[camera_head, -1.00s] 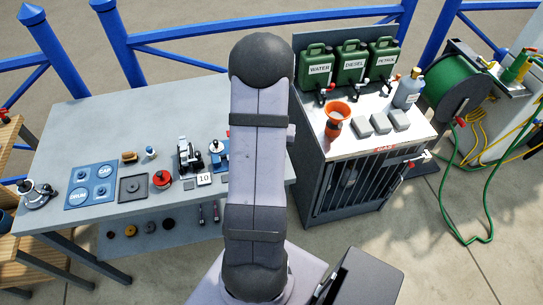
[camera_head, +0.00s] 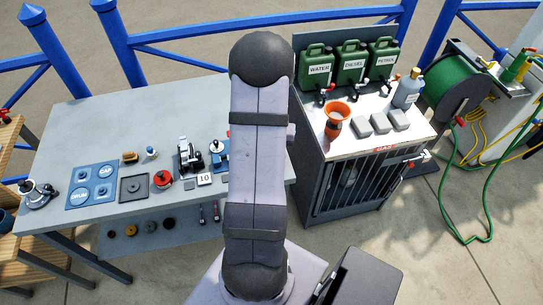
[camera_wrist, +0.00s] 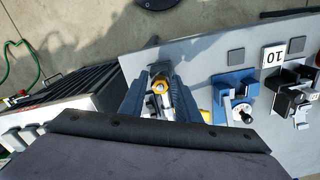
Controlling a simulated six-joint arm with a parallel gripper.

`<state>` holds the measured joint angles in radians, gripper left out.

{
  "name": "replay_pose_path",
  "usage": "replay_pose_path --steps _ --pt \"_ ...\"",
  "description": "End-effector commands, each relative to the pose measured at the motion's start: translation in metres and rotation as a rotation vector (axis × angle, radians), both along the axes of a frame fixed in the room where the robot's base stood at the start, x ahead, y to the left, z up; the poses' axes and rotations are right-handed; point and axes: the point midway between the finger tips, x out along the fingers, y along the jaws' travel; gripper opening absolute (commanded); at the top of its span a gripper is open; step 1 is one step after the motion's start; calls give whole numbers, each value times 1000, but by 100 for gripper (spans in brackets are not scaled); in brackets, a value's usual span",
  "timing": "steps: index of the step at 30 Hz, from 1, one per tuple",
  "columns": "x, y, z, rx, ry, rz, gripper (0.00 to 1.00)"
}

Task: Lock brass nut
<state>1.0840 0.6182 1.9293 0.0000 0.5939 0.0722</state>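In the wrist view, a brass nut (camera_wrist: 160,87) with a grey centre shows between the two blue-grey fingers of my gripper (camera_wrist: 158,92). The fingers stand on either side of it, close to it. I cannot tell whether they touch it. In the head view, my arm covers the gripper and the nut.
A blue device (camera_wrist: 235,95) with a black-knobbed lever stands beside the gripper on the grey table (camera_head: 100,130). A "10" card (camera_head: 204,179) and a black-and-silver device (camera_head: 187,155) are near it.

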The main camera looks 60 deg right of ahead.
Motion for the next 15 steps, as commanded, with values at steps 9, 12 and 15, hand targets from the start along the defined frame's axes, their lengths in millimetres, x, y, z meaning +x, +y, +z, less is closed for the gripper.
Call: replay_pose_path --steps 9,12,15 --pt "0 0 0 0 0 0 3" --pt "0 0 0 0 0 -9 3" --pt "0 0 0 1 0 -63 3"
